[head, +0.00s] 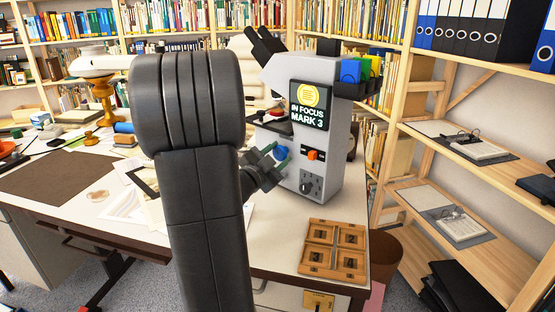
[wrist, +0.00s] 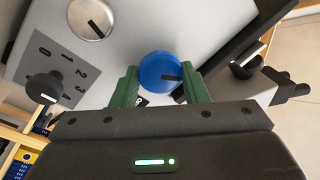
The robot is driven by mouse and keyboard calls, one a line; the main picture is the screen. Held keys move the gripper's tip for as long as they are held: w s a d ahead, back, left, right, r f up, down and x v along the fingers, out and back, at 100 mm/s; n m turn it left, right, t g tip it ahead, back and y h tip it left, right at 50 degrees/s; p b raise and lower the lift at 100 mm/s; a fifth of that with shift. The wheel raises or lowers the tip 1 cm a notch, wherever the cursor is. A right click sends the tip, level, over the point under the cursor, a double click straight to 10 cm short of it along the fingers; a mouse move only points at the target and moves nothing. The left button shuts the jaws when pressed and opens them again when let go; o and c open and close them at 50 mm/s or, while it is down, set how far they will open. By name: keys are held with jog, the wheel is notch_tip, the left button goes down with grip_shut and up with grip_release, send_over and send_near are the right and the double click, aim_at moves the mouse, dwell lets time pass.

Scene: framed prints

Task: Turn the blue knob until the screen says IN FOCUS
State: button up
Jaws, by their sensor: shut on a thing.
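The microscope (head: 325,160) stands on the desk, and its screen (head: 308,105) reads IN FOCUS and MARK 3 under a yellow symbol. The blue knob (head: 281,152) is on its side, partly hidden by my gripper (head: 270,164) in the head view. In the wrist view the blue knob (wrist: 160,70) sits between the green fingers of my gripper (wrist: 161,88), which is shut on it. A black mark on the knob points to the right in that view.
A black knob (wrist: 43,88) with a numbered dial and a silver knob (wrist: 91,18) are close by on the microscope. A wooden compartment box (head: 333,251) lies at the desk's front right. Shelves stand at the right.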

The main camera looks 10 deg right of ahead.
jog(key=shift+r, duration=0.1)
jog(key=o, duration=0.9)
jog(key=shift+a, duration=0.1)
jog(key=shift+o, duration=0.2)
jog(key=p+v, duration=0.1)
jog(key=v, duration=1.2)
jog(key=shift+s+a, duration=0.2)
jog(key=shift+s, duration=0.1)
jog(key=b+x, duration=0.1)
jog(key=x, duration=1.2)
jog(key=shift+w+d, duration=0.3)
jog(key=shift+a, duration=0.1)
